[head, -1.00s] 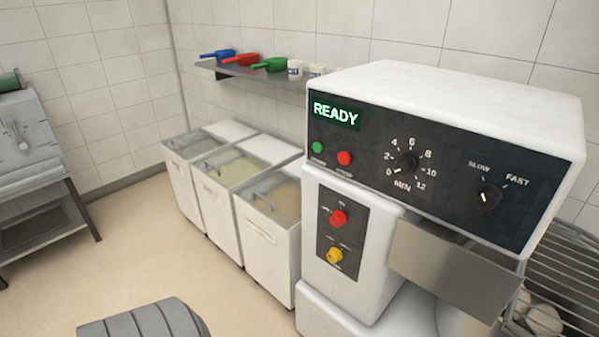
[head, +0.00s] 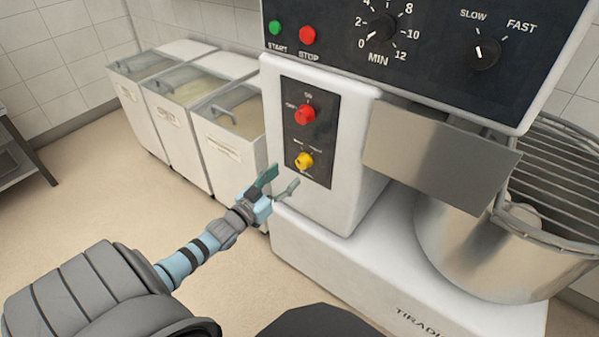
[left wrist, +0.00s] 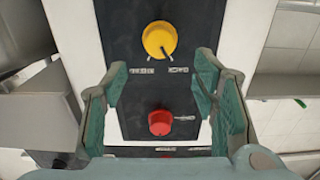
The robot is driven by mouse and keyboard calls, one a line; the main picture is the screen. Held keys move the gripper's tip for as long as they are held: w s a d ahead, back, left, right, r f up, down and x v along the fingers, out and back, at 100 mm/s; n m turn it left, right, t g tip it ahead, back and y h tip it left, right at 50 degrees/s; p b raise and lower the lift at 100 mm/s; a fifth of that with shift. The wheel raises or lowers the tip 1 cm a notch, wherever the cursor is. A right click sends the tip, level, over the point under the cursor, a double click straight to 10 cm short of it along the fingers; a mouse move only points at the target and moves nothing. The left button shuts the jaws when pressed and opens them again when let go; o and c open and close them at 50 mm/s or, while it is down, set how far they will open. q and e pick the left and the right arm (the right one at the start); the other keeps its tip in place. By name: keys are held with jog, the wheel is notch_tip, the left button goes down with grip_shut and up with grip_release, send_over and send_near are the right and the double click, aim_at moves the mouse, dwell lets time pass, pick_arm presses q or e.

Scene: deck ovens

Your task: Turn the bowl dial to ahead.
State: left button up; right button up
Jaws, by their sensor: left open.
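A yellow dial (head: 304,160) sits low on the dark plate on the mixer's white column, with a red dial (head: 305,114) above it. Their small labels are too blurred to read, so I cannot confirm from the print which is the bowl dial. My left gripper (head: 280,183) is open and empty, a little below and left of the yellow dial. In the left wrist view, which is upside down, the yellow dial (left wrist: 159,39) and the red dial (left wrist: 160,122) show between the spread fingers, apart from them. My right gripper is not in view.
The upper panel (head: 430,55) has start and stop buttons, a minute dial and a speed dial. A metal guard plate (head: 435,155) juts out right of the column, above the steel bowl (head: 480,250). Flour bins (head: 225,150) stand behind at left.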

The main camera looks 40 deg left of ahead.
aim_at(300, 164)
pick_arm(q)
jog(key=w, duration=0.3)
jog(key=w+b, duration=0.1)
jog(key=w, duration=0.2)
jog(key=shift+w+a+f+b, duration=0.15)
jog(key=shift+w+b, duration=0.1)
jog(key=shift+b, duration=0.05)
jog(key=shift+w, duration=0.65)
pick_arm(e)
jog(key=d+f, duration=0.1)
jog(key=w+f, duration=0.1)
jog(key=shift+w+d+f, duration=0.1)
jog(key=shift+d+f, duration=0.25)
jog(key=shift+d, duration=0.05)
pick_arm(q)
jog(key=shift+c, duration=0.3)
jog(key=c, duration=1.1)
